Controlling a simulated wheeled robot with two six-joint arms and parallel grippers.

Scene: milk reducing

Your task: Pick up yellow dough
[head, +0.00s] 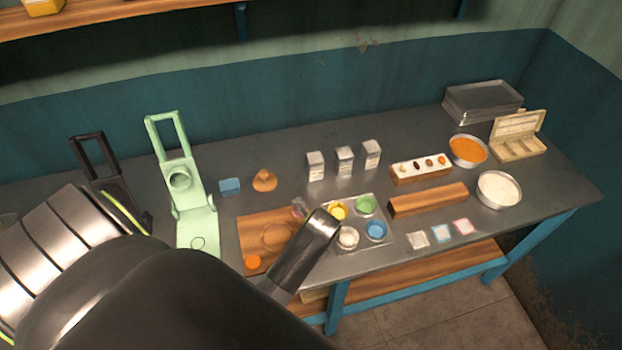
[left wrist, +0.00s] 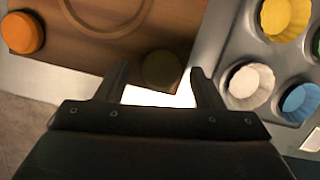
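A round, dim yellowish piece (left wrist: 162,66), which looks like the yellow dough in shadow, lies at the near right corner of the wooden board (head: 247,232) in the left wrist view. My left gripper (left wrist: 159,70) is open, with one finger on each side of this piece and visible gaps between. In the head view my left arm covers this spot, so neither the piece nor the fingertips show there. A yellow-filled cup (head: 338,210) sits in the metal tray (head: 387,240) to the right. My right gripper is not in view.
Orange dough (head: 253,262) lies on the board's near left. The tray also holds green (head: 365,204), blue (head: 376,230) and white (head: 348,237) cups. A green press (head: 183,185) stands behind left. The table's front edge is close to my left gripper.

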